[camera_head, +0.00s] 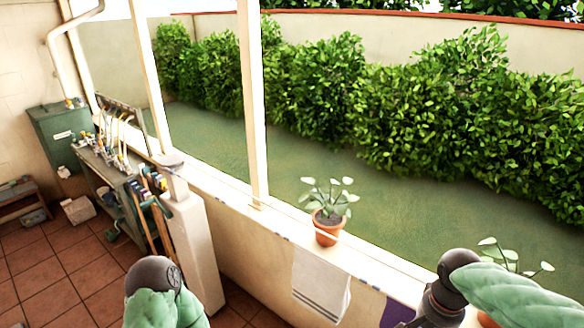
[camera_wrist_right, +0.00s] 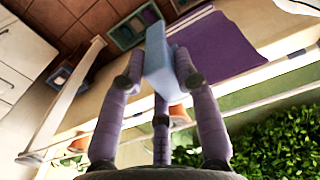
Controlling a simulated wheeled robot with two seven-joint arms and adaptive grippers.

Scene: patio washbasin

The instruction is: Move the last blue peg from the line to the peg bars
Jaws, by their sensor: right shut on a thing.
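In the right wrist view, my right gripper (camera_wrist_right: 160,70) is shut on a light blue peg (camera_wrist_right: 158,50), which stands out beyond its purple fingertips. The peg shows no other contact that I can make out. A purple cloth (camera_wrist_right: 212,48) hangs behind and to the right of the peg. In the head view the purple cloth (camera_head: 397,313) is partly cut off at the bottom, beside a white striped towel (camera_head: 320,288). The line itself and the peg bars cannot be told clearly. My left gripper is out of view; only part of that arm shows.
A potted plant (camera_head: 327,222) stands on the low wall's ledge (camera_head: 280,222), with another plant (camera_head: 510,255) at the right. A green cabinet (camera_head: 55,135) and a tool-laden bench stand at the left. Red tiled floor (camera_head: 75,260) is partly clear there.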

